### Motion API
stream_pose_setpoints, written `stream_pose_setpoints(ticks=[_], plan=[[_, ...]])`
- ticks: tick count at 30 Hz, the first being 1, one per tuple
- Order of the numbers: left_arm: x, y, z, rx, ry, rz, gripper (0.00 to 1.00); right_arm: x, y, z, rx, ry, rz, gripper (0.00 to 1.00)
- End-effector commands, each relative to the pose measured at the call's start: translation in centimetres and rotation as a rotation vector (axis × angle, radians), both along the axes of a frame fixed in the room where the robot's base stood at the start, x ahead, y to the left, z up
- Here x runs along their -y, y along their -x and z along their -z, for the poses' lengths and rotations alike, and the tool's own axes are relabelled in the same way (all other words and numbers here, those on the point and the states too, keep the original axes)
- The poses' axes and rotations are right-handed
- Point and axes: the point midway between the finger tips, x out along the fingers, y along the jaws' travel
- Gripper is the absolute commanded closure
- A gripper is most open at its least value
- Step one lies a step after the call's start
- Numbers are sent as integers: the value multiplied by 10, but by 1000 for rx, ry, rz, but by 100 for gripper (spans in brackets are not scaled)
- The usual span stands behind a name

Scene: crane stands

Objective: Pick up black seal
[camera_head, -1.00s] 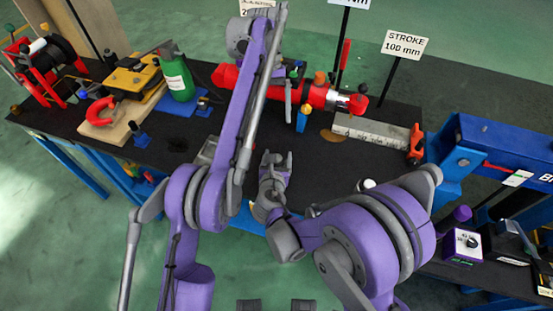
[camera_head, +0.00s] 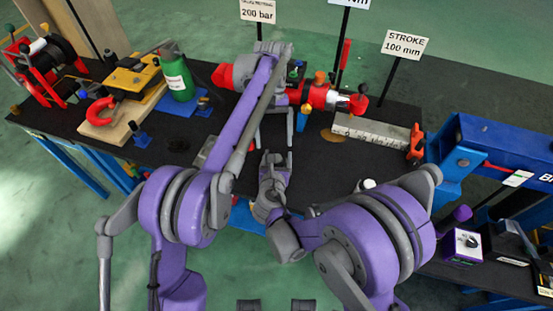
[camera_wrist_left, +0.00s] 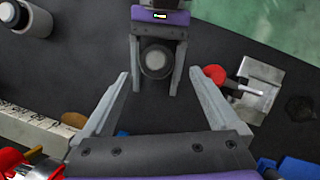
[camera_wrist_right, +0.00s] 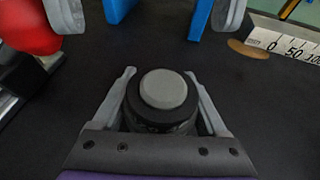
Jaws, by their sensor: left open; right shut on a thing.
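My right gripper (camera_wrist_right: 163,95) is shut on a black round piece with a grey disc top (camera_wrist_right: 165,92); I cannot tell whether this piece is the black seal. It also shows between the right fingers in the left wrist view (camera_wrist_left: 156,62). My left gripper (camera_head: 274,145) is open and empty, pointing down over the table close to the right gripper (camera_head: 276,158). In the left wrist view the held piece lies ahead, between the left fingertips but apart from them. A flat dark many-sided piece (camera_wrist_left: 300,108) lies on the table; it is too dark to identify.
A red cylinder (camera_head: 222,77) lies behind the grippers. A grey block with a scale (camera_head: 370,131) and a brown disc (camera_head: 332,135) lie right of it. A metal block (camera_wrist_left: 258,85) and red ball (camera_wrist_left: 215,73) are nearby. A white-topped cylinder (camera_wrist_left: 30,17) stands apart.

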Motion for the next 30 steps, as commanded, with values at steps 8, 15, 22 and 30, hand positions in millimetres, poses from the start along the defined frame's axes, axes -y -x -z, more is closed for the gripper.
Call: stream_pose_setpoints(ticks=[8, 15, 22, 30], plan=[[7, 16, 35, 0, 0, 1, 5, 0, 0, 0, 0, 0, 0, 80], [7, 19, 43, 0, 0, 1, 5, 0, 0, 0, 0, 0, 0, 80], [7, 19, 42, 0, 0, 1, 28, 0, 0, 0, 0, 0, 0, 80], [7, 19, 42, 0, 0, 1, 77, 0, 0, 0, 0, 0, 0, 80]])
